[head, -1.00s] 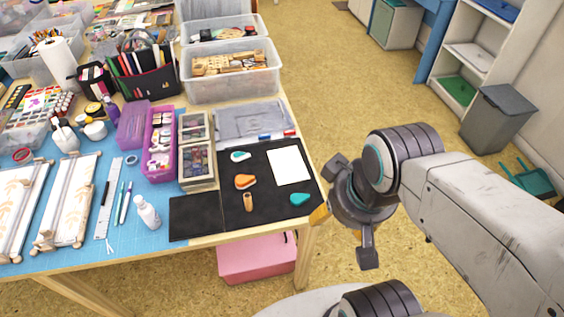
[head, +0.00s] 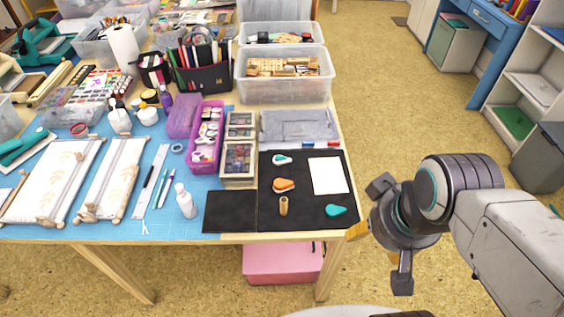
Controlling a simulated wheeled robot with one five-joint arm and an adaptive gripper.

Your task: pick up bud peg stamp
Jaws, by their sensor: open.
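A small wooden peg stamp (head: 283,206) stands on the black mat (head: 300,218) near the front right of the table. I take it for the bud peg stamp; its stamping face cannot be made out. My gripper (head: 378,262) is open and empty, off the table's right edge, to the right of the peg and apart from it. Part of the gripper is hidden by its own links.
Teardrop inkpads lie around the peg: an orange one (head: 285,185), a teal one (head: 336,210) and a white-and-teal one (head: 282,160). A white sheet (head: 328,175) lies on the mat. A white bottle (head: 185,201) stands to the left. A pink box (head: 283,263) sits under the table.

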